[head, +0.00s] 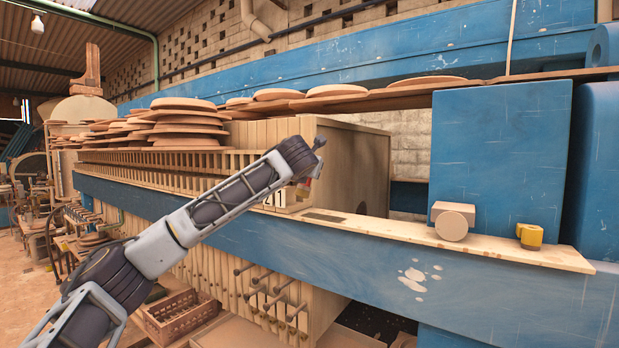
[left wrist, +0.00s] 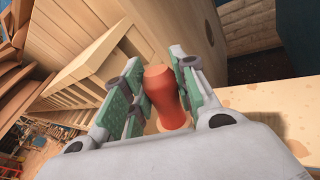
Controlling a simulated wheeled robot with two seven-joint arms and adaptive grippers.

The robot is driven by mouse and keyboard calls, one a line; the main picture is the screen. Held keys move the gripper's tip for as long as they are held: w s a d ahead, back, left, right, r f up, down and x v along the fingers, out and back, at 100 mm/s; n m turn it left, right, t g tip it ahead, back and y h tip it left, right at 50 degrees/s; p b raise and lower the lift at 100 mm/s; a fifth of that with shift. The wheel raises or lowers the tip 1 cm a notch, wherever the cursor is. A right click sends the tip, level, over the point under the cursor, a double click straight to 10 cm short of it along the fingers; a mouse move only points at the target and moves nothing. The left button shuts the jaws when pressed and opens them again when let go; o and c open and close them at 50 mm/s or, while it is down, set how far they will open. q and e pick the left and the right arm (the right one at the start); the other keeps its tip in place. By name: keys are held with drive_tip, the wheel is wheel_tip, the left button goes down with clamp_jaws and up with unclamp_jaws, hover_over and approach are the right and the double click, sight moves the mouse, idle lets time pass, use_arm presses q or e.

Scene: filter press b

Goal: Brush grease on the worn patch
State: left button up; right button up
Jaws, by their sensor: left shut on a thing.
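My left gripper (left wrist: 158,88) is shut on an orange-red rounded handle (left wrist: 166,98), seen between its green pads in the left wrist view. In the head view my left arm hides most of this gripper, which is above the near wooden ledge (head: 395,228) beside the plate stack. Pale worn spots (head: 413,278) mark the blue beam below. I cannot tell which is the worn patch. My right gripper is not in view.
A yellow cup-like piece (head: 530,236) and a tan block with a round face (head: 452,222) are on the ledge at right, before a blue upright (head: 500,155). Rods (head: 275,290) stick out below.

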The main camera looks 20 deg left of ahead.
use_arm(q)
drive_tip(key=shift+r, duration=1.2)
